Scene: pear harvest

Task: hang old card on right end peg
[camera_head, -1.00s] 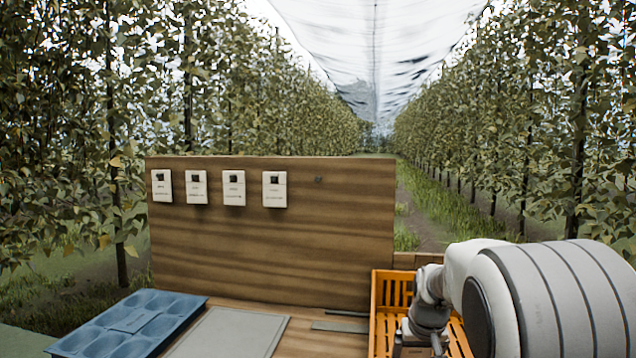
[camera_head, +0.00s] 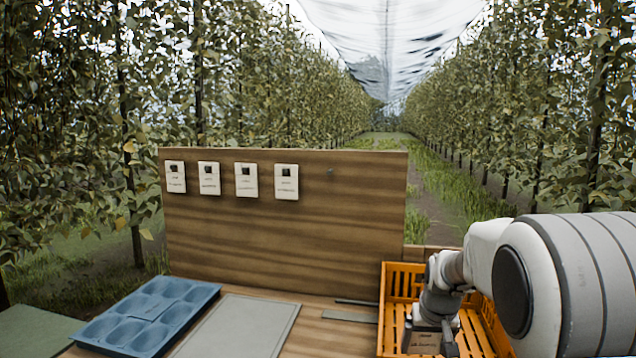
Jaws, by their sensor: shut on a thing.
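A wooden board (camera_head: 285,235) stands upright at the back of the table. Several white cards hang in a row on it, the rightmost being this white card (camera_head: 286,182). Right of them a bare right end peg (camera_head: 330,172) sticks out of the board. My gripper (camera_head: 438,328) is low at the right, over the orange crate and well below the peg. It is shut on a shaded card with dark print, the old card (camera_head: 424,343), seen partly at the bottom of the view. The fingertips are mostly hidden by my wrist.
An orange crate (camera_head: 389,285) stands right of the board, partly behind my arm. A blue tray with round hollows (camera_head: 150,310) and a flat grey mat (camera_head: 243,325) lie on the table in front. A thin grey strip (camera_head: 350,315) lies near the crate. The air before the board is clear.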

